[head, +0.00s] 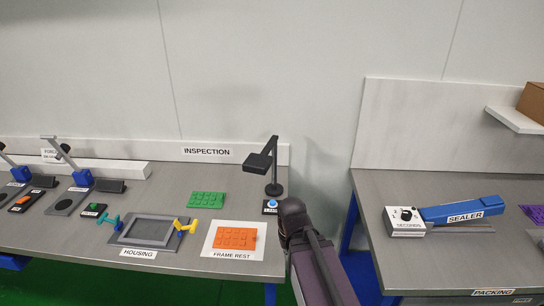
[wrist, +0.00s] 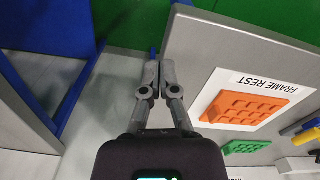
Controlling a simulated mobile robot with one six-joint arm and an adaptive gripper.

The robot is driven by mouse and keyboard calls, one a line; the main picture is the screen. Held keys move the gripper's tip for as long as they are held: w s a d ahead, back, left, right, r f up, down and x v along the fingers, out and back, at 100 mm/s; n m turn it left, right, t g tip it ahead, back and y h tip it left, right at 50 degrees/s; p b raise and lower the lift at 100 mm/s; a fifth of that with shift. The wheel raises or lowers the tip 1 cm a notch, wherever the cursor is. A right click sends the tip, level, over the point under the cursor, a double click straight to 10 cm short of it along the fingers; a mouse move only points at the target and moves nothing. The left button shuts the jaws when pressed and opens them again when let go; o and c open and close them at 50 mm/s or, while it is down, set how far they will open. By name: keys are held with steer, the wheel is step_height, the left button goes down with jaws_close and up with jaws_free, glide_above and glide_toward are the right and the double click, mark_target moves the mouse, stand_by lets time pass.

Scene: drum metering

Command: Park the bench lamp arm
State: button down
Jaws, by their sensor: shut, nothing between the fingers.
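The black bench lamp (head: 273,172) stands upright at the back right of the inspection bench. Its arm runs from the post top and its square head (head: 258,162) points left and toward me. A small blue button on a labelled base (head: 271,204) sits just in front of its foot. The lamp does not show in the wrist view. My gripper (wrist: 158,75) is shut and empty, its fingers together beside the inspection bench's right edge, over the gap between benches. In the head view my own arm hides the fingers.
The frame rest (head: 234,253) holds an orange studded plate near the bench's right edge. A green studded plate (head: 207,199), a housing tray (head: 150,231) and a yellow clamp (head: 185,227) lie left. A blue sealer (head: 462,211) stands on the right bench. Free air surrounds the lamp head.

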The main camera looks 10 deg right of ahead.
stand_by(0.4)
steer(key=c, duration=0.6)
jaws_free()
steer(key=shift+w, duration=0.2)
steer(key=shift+c, duration=0.2)
steer(key=w+y, duration=0.1)
steer(key=w, duration=0.1)
steer(key=w+a+r+m+y, duration=0.1)
steer(key=w+y, duration=0.1)
steer(key=w+r+t+y, duration=0.1)
steer(key=w+y, duration=0.1)
steer(key=shift+w+a+r+m, duration=0.15)
steer(key=shift+w+a+m, duration=0.1)
steer(key=shift+w+m, duration=0.1)
steer(key=w+d+r+m+t+y, duration=0.1)
steer(key=w+r+t+y, duration=0.1)
steer(key=w+r+y, duration=0.35)
steer(key=m+t+y, duration=0.3)
steer(key=t+y, duration=0.2)
steer(key=t, duration=0.1)
glide_toward(265, 151)
steer(key=v, duration=0.3)
steer(key=shift+s+d+f+p, duration=0.2)
steer(key=shift+d+f+p, duration=0.2)
steer(key=shift+x, duration=7)
